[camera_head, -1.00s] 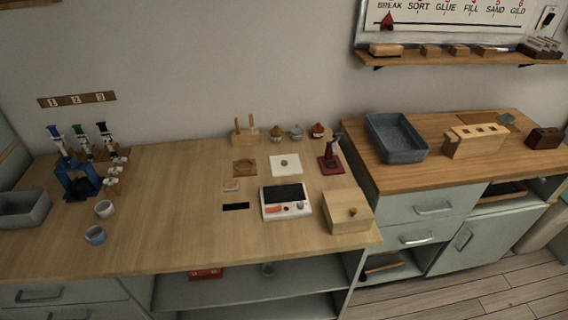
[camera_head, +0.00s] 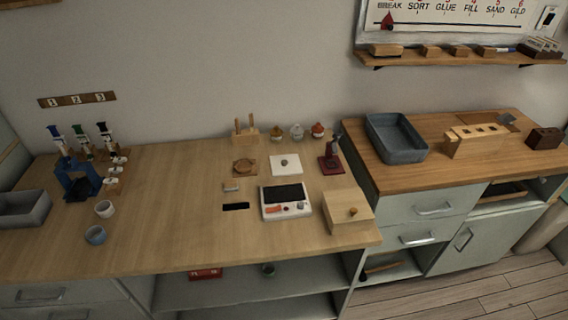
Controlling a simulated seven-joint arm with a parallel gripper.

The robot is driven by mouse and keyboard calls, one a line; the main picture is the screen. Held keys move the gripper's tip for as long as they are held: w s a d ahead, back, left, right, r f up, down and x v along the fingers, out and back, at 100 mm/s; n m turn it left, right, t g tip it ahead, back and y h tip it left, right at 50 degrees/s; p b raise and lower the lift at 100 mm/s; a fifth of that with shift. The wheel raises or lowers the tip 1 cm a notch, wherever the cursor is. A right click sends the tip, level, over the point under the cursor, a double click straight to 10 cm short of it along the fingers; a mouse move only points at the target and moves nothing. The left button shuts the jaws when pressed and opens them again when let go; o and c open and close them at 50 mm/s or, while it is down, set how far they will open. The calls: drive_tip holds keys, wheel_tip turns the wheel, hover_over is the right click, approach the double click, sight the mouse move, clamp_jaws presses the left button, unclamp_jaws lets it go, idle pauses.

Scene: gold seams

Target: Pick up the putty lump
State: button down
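A small greyish lump (camera_head: 284,163), which looks like the putty lump, sits on a white square tile (camera_head: 294,171) towards the back of the wooden workbench. It is very small in this view, so its exact shape is hard to tell. My gripper is not in view, and nothing is seen touching the lump.
Around the tile are a brown square board (camera_head: 245,167), a dark red stand (camera_head: 331,164), several small jars, a white device with a dark panel (camera_head: 285,195) and a wooden box (camera_head: 347,212). The bench's left middle (camera_head: 165,200) is clear.

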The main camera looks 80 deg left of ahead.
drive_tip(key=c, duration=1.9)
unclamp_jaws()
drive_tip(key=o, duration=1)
